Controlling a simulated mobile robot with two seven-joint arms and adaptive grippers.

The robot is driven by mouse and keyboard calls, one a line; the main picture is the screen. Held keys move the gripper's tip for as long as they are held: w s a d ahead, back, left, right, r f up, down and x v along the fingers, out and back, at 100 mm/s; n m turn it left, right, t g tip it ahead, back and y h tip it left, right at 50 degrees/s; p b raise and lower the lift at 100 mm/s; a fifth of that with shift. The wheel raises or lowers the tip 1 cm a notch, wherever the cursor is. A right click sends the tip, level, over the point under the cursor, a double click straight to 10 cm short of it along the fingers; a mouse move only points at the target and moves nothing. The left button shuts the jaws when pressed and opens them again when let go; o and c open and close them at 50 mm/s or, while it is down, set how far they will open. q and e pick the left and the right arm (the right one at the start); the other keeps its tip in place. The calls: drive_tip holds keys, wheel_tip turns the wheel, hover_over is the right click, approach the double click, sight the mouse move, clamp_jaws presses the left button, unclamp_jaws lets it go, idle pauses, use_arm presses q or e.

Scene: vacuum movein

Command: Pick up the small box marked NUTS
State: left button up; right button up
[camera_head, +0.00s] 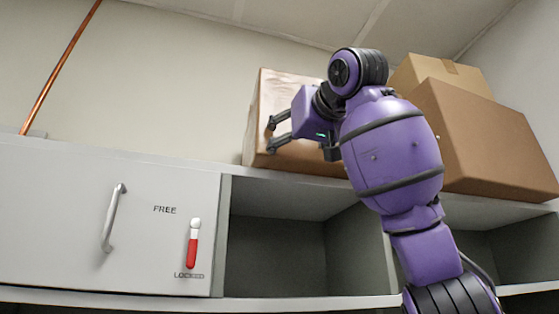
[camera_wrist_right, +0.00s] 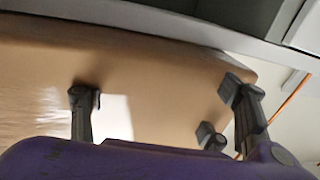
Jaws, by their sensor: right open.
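A brown cardboard box (camera_head: 262,100) stands on top of the grey cabinet at the middle of the head view. I see no NUTS marking on any box, so I cannot tell which one it is. My right gripper (camera_head: 271,135) is open in front of this box, its fingers pointing left, and it hides part of the box. In the right wrist view a brown box face (camera_wrist_right: 160,65) fills much of the picture beyond the open fingers of the right gripper (camera_wrist_right: 160,98). Whether the fingers touch it is unclear. My left gripper is not in view.
A larger cardboard box (camera_head: 485,140) and another box (camera_head: 440,72) behind it stand at the right on the cabinet top. The cabinet (camera_head: 60,210) has a closed door with a handle (camera_head: 114,218) and a red-and-white latch (camera_head: 193,242). An open compartment (camera_head: 280,255) beside it looks empty.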

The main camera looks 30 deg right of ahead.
sight(282, 153)
drive_tip(key=w, duration=0.4)
drive_tip(key=shift+a, duration=0.2)
drive_tip(key=shift+w+d, duration=0.2)
drive_tip(key=shift+d, duration=0.05)
drive_tip(key=shift+s+a, duration=0.1)
drive_tip(key=c, duration=1.4)
